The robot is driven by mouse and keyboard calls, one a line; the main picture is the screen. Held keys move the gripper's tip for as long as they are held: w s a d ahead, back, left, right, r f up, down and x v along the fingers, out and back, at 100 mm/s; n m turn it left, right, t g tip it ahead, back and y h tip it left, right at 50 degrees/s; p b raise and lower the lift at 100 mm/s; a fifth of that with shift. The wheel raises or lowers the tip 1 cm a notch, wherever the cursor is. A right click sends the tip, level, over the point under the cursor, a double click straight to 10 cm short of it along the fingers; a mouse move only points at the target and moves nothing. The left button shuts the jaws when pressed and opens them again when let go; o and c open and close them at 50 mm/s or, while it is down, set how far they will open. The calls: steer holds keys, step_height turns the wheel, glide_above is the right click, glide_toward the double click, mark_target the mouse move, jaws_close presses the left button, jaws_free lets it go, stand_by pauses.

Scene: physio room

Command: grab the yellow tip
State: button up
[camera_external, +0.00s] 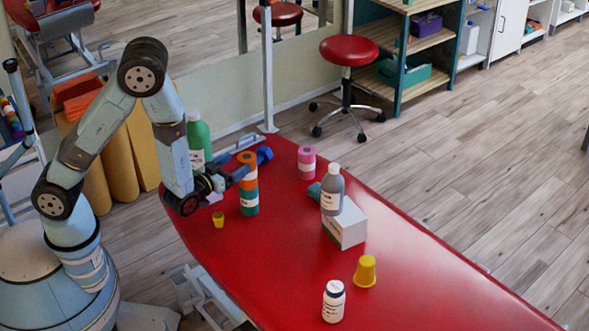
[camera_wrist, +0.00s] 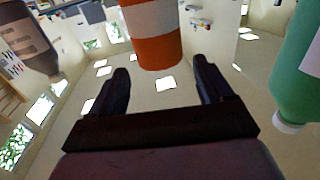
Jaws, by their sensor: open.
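A small yellow cup-shaped tip (camera_external: 218,220) stands on the red table near its left edge, just below my gripper in the external view. A larger yellow cup-shaped piece (camera_external: 365,271) sits upside down farther right, towards the front. Neither yellow piece shows in the wrist view.
A green bottle (camera_external: 197,140) stands behind my gripper, with a blue dumbbell (camera_external: 265,155) near the rolls. A pink roll (camera_external: 307,162), grey bottle (camera_external: 332,190), white box (camera_external: 347,225) and white bottle (camera_external: 334,301) stand on the red table (camera_external: 440,285). The table's front middle is clear.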

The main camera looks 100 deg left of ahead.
steer(key=shift+c, duration=0.8)
